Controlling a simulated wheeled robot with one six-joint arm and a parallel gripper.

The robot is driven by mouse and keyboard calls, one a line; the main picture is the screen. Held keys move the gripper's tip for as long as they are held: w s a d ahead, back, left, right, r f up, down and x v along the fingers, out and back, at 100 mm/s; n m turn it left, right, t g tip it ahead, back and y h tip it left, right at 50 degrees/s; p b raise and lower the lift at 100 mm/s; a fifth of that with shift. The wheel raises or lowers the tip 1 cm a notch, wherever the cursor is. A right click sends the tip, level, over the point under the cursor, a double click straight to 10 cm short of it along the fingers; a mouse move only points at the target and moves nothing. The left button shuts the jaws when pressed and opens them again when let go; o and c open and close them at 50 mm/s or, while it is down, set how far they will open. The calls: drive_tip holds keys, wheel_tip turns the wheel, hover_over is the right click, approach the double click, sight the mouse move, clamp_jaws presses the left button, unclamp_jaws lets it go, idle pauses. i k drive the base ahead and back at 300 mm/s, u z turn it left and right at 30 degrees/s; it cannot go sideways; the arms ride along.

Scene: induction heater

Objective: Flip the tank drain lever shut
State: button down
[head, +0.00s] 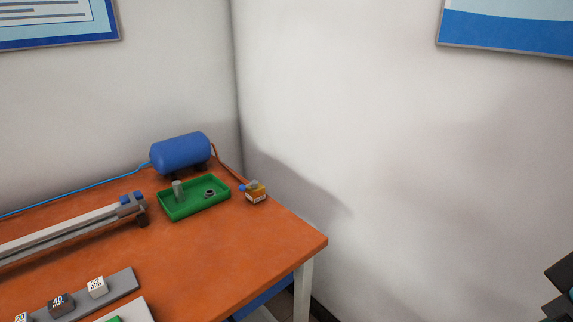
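The tank (180,153) is a blue cylinder lying on its side at the back corner of the orange table. A small brass-coloured valve (257,195) with a blue end piece (243,188) sits on the table to the right of the green tray. An orange-brown line runs from the tank towards it. A greyish piece on top of the valve may be the drain lever; its position is too small to tell. Dark angular parts of my arm, possibly my gripper (560,288), enter at the lower right edge, far from the valve. Most of them is cut off.
The green tray (192,209) holds a grey cylinder (178,191) and a dark ring (210,193). A long grey rail (65,232) lies to the left. Marked blocks (97,287) sit at the front left. The table's right front (250,250) is clear. Walls stand behind.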

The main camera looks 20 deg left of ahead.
sight(254, 184)
drive_tip(key=z, duration=0.05)
drive_tip(key=i, duration=0.75)
drive_tip(key=u, duration=0.95)
drive_tip(key=i, duration=0.65)
drive_tip(key=u, duration=0.75)
